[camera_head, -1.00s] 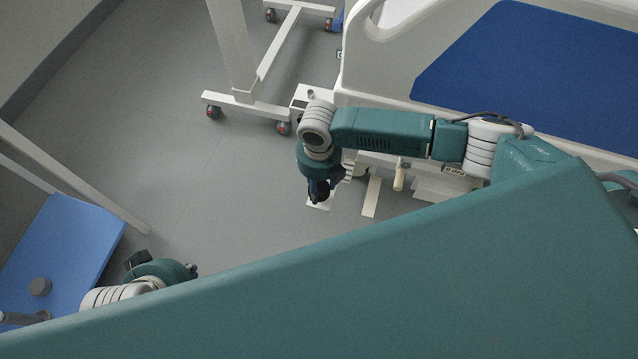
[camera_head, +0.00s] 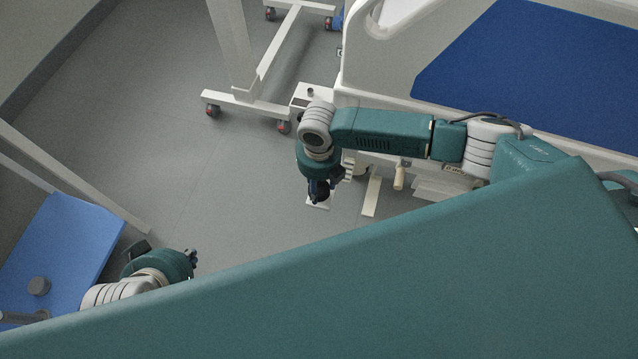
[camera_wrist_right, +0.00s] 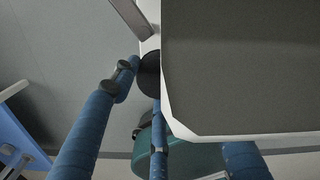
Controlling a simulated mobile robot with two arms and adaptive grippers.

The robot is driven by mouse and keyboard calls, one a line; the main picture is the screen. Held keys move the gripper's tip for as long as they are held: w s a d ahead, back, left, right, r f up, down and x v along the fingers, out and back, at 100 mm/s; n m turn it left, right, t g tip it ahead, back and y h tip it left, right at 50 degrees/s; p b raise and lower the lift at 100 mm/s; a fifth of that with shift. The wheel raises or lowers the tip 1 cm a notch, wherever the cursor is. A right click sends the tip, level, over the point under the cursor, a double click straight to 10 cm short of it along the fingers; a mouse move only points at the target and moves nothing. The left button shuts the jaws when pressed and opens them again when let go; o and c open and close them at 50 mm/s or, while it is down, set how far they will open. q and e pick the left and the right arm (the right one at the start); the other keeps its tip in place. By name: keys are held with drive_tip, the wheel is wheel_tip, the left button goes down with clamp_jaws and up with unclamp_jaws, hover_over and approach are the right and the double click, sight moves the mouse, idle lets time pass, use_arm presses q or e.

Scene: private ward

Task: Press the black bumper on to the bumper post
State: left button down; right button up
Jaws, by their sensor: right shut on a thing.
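My right gripper (camera_head: 320,193) points down beside the bed's lower side in the head view. In the right wrist view its blue fingers (camera_wrist_right: 143,78) are shut on the black bumper (camera_wrist_right: 150,76), a dark rounded piece partly covered by the fingers. A large grey panel with a pale edge (camera_wrist_right: 240,70) lies right beside the bumper; whether they touch is unclear. I cannot make out the bumper post for certain. My left gripper (camera_head: 192,258) is small at the lower left, partly hidden by its wrist; its jaws cannot be judged.
The bed (camera_head: 395,55) with a blue mattress (camera_head: 530,75) fills the upper right. A white box with a dark knob (camera_head: 310,92) sits at its corner. A white wheeled stand (camera_head: 245,105) is left of it. A blue-topped table (camera_head: 70,240) stands at left. Grey floor is open between.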

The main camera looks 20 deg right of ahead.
use_arm(q)
drive_tip(key=shift+w+d, duration=0.1)
drive_tip(key=shift+w, duration=0.05)
use_arm(e)
drive_tip(key=shift+f, duration=0.15)
use_arm(q)
drive_tip(key=shift+w+r, duration=0.15)
drive_tip(key=shift+w, duration=0.1)
use_arm(e)
drive_tip(key=shift+s, duration=0.1)
drive_tip(key=shift+s+f, duration=0.1)
drive_tip(key=shift+f, duration=0.05)
idle(0.4)
use_arm(q)
drive_tip(key=shift+s, duration=0.1)
use_arm(e)
drive_tip(key=o, duration=1.4)
drive_tip(key=shift+c, duration=0.2)
